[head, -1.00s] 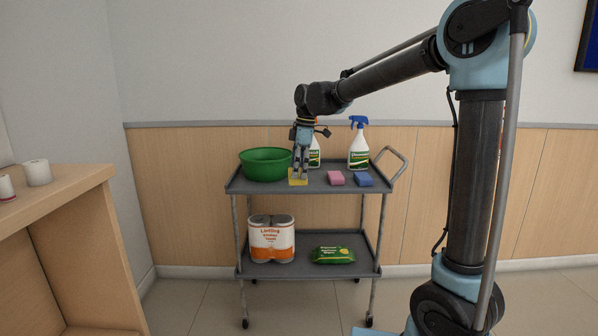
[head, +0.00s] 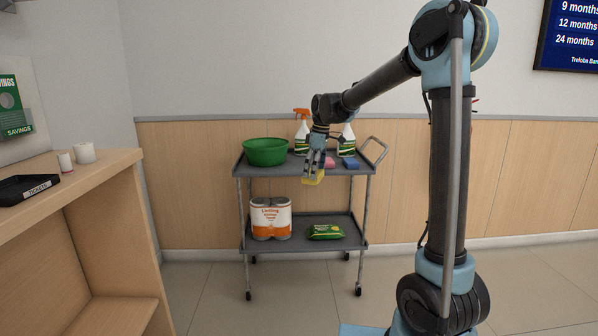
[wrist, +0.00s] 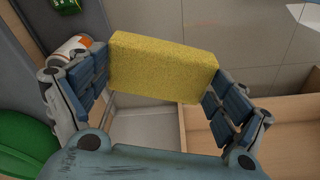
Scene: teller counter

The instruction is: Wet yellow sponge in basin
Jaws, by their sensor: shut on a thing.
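My gripper (head: 313,172) is shut on the yellow sponge (wrist: 163,67), with a finger pressed at each end of it in the wrist view. In the head view the sponge (head: 314,178) hangs under the fingers in front of the cart's top shelf, near its front edge. The green basin (head: 265,152) stands on the left of the top shelf, to the left of my gripper. Its rim also shows at the lower left of the wrist view (wrist: 22,140). The inside of the basin cannot be seen well, so I cannot tell whether it holds water.
The grey cart (head: 262,171) also bears a pink sponge (head: 329,163), a blue sponge (head: 350,164) and two spray bottles (head: 302,137) (head: 347,142). Paper towels (head: 270,218) and a green pack (head: 326,232) lie below. A wooden counter (head: 85,185) stands at left.

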